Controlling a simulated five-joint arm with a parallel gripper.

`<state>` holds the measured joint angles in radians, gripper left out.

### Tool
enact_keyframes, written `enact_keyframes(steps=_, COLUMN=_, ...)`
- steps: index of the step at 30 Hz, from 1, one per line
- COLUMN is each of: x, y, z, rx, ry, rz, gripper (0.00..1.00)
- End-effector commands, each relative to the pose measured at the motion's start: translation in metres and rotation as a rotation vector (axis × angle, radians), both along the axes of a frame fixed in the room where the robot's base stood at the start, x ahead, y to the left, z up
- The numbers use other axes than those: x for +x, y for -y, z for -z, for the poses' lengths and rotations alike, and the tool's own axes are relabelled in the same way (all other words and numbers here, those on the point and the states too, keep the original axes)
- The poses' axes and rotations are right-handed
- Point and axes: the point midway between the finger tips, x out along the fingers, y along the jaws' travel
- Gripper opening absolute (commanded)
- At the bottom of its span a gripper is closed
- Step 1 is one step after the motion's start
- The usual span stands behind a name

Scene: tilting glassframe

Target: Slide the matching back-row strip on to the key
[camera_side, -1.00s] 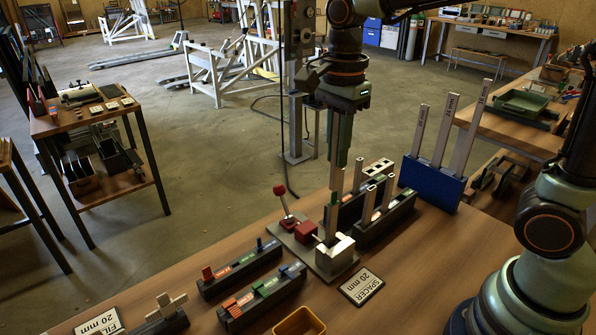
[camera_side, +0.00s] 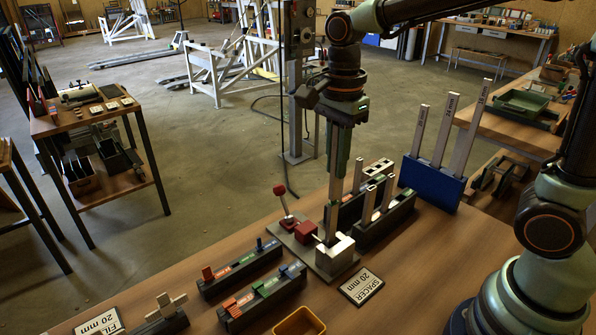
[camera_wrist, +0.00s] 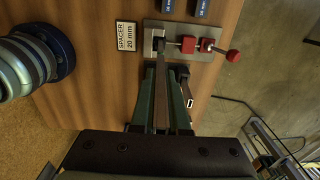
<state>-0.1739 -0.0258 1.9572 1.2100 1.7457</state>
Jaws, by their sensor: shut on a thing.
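My gripper (camera_side: 332,212) points straight down and is shut on a narrow pale strip (camera_wrist: 162,92), which runs lengthwise between its green fingers. The gripper is directly above a small metal clamp fixture (camera_side: 340,256) with a pale block. The strip's lower end is at or inside the fixture; the contact is too small to tell. The fixture also shows in the wrist view (camera_wrist: 150,36). I cannot make out the key separately there. Back-row dark holders (camera_side: 385,228) with upright pale strips (camera_side: 369,204) stand just right of and behind the gripper.
A red-knobbed lever (camera_side: 280,190) and red block (camera_side: 306,232) sit left of the fixture. Two dark racks (camera_side: 240,270) with coloured pieces lie front left. A blue stand (camera_side: 432,184) holds three tall strips. A SPACER 20 mm plate (camera_side: 361,287) and yellow bin (camera_side: 300,322) lie in front.

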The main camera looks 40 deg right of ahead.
Motion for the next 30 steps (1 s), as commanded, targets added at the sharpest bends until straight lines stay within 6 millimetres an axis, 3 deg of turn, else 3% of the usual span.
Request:
enact_keyframes(steps=12, x=0.0, y=0.0, z=0.009, rx=0.0, ry=-0.001, rz=0.0, gripper=0.0)
enact_keyframes(steps=13, x=0.0, y=0.0, z=0.009, rx=0.0, ry=0.0, rz=0.0, gripper=0.2)
enact_keyframes(steps=15, x=0.0, y=0.0, z=0.009, rx=0.0, ry=0.0, rz=0.0, gripper=0.47)
enact_keyframes(steps=25, x=0.0, y=0.0, z=0.008, rx=0.0, ry=0.0, rz=0.0, gripper=0.48)
enact_keyframes(steps=30, x=0.001, y=0.0, z=-0.007, rx=0.001, ry=0.004, rz=0.0, gripper=0.48)
